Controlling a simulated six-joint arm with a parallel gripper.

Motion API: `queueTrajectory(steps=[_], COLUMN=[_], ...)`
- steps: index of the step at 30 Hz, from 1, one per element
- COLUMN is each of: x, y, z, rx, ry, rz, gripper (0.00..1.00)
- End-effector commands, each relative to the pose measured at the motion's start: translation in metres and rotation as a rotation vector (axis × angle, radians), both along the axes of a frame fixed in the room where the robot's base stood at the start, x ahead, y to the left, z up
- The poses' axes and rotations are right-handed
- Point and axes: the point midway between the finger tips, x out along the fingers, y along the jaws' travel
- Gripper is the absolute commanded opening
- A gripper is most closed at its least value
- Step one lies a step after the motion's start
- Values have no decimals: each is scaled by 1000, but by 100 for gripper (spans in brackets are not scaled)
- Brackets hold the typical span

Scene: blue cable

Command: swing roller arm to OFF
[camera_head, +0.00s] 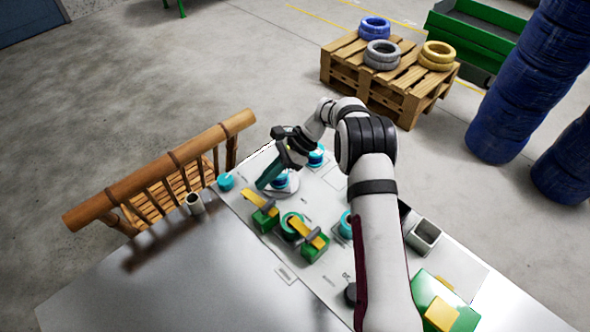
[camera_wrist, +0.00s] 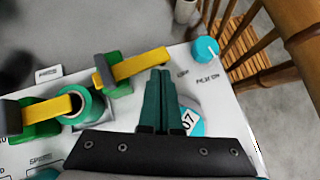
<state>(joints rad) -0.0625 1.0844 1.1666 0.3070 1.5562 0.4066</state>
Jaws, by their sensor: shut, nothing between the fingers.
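Two green blocks with yellow arms are on the grey-white panel. One yellow arm (camera_head: 262,203) is nearer my gripper, on its green block (camera_head: 265,221); it also shows in the wrist view (camera_wrist: 140,64), with a grey part at its left end. The other yellow arm (camera_head: 307,234) lies further right, beside a teal ring (camera_head: 290,226); it also shows in the wrist view (camera_wrist: 50,112). I cannot tell which is the roller arm, and no OFF mark is clearly legible. My gripper (camera_head: 268,181) is shut and empty, its green fingers (camera_wrist: 158,76) pointing beside the nearer arm, apparently above the panel.
A teal knob (camera_head: 226,181) sits at the panel's left corner. The metal tabletop (camera_head: 200,285) in front is clear.

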Motion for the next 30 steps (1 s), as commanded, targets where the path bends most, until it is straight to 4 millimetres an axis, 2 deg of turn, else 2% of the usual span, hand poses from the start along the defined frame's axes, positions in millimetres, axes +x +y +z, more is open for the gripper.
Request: queueTrajectory(steps=[12,18,22,30], x=[28,38,41,41], y=[-66,-90,-96,-98], z=[70,95,103,105], rx=[-3,-1,-2,-2], ry=[-6,-4,-2,-2], rz=[-4,-2,-1,-1], gripper=[0,0,0,0])
